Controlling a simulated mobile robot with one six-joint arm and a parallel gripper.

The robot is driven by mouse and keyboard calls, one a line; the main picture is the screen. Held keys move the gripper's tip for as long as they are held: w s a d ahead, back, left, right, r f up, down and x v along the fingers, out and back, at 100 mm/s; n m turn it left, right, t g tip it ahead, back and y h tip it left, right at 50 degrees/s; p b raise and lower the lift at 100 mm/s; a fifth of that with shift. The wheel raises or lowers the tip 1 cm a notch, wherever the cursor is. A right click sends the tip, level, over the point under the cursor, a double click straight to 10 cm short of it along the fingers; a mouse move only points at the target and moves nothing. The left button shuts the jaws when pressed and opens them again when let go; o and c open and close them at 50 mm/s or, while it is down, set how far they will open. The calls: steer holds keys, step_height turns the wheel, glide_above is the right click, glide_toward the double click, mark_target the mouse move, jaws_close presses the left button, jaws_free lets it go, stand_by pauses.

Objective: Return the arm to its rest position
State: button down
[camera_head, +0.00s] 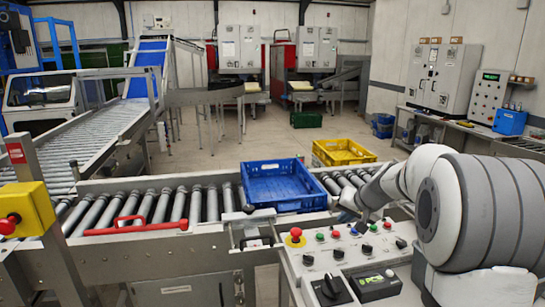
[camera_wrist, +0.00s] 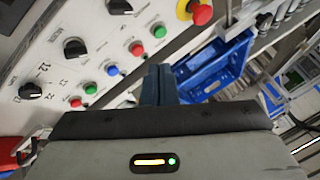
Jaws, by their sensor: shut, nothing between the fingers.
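My arm, grey and white, reaches in from the right in the head view and bends down over the control panel. My gripper (camera_wrist: 158,72) shows in the wrist view as two dark blue-grey fingers pressed together, with nothing between them. The fingers are in front of the control panel (camera_wrist: 120,25) and its buttons. In the head view the gripper is small and partly hidden by the arm, above the right part of the panel (camera_head: 325,262). I cannot tell its exact height over the panel.
A blue crate (camera_head: 288,204) sits on the roller conveyor (camera_head: 150,206) just behind the panel. A yellow crate (camera_head: 343,158) stands beyond it. A red emergency button (camera_head: 296,232) and several knobs rise from the panel. A yellow box (camera_head: 27,207) is at the left.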

steer(key=s+a+f+n+g+h, duration=0.1)
steer(key=s+a, duration=0.1)
steer(key=s, duration=0.9)
steer(key=s+a+n+g+h, duration=0.1)
steer(key=s+a, duration=0.1)
steer(key=s, duration=0.9)
steer(key=s+a+f+n+g+h, duration=0.1)
steer(key=s+a+g, duration=0.1)
steer(key=s, duration=0.9)
steer(key=shift+s+a+f+n, duration=0.25)
steer(key=shift+s+f+n, duration=0.05)
